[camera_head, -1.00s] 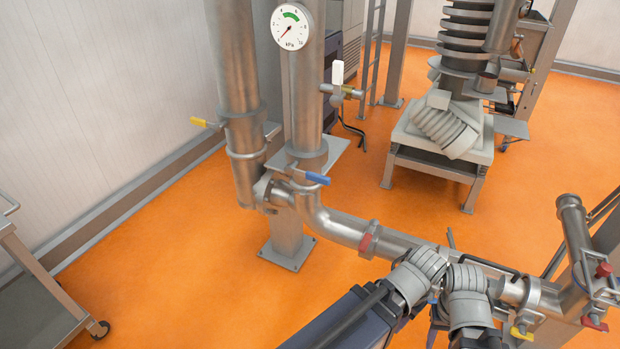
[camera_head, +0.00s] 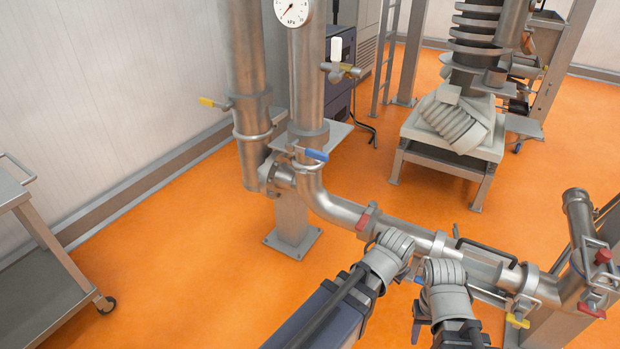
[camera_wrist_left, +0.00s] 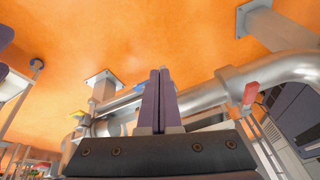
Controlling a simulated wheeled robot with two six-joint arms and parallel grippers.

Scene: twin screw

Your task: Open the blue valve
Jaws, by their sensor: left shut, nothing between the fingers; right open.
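The blue valve has a short blue handle (camera_head: 316,155), pointing right, on the steel pipe at the foot of the upright pipe below the gauge. A small blue patch, likely this handle, shows left of the fingers in the left wrist view (camera_wrist_left: 139,87). My left gripper (camera_wrist_left: 159,74) is shut and empty, its two dark fingers pressed together; the valve is beyond it and apart. My right gripper (camera_head: 418,318) is low in the head view, open, mostly hidden by my grey arm joint. It is well right of and in front of the blue handle.
A red handle (camera_head: 368,219) sits on the lower pipe, right of the blue one. A yellow handle (camera_head: 214,103) is on the left pipe. A steel cart (camera_head: 60,262) stands at left. Orange floor (camera_head: 180,240) between cart and pipes is clear.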

